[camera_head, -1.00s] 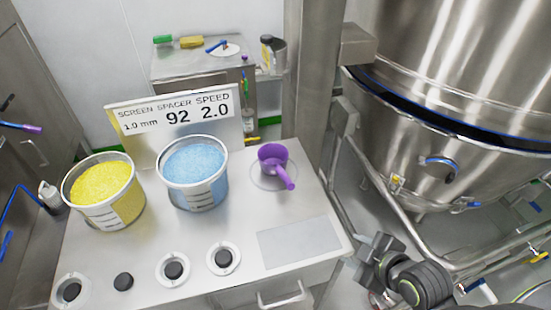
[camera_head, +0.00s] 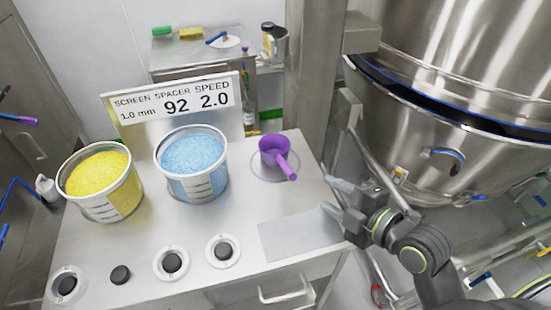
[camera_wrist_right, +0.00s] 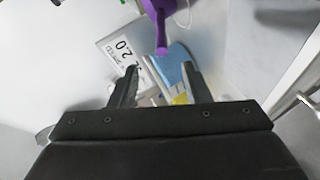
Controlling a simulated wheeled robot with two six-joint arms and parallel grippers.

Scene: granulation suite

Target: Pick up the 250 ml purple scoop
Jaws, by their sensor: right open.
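My left gripper is not in view.
A bucket of blue granules (camera_head: 194,163) stands left of the scoop, and a bucket of yellow granules (camera_head: 101,181) farther left. A sign (camera_head: 178,110) stands behind them. Several black knobs line the front. A large steel vessel (camera_head: 450,90) is at the right, with a steel post beside the bench.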

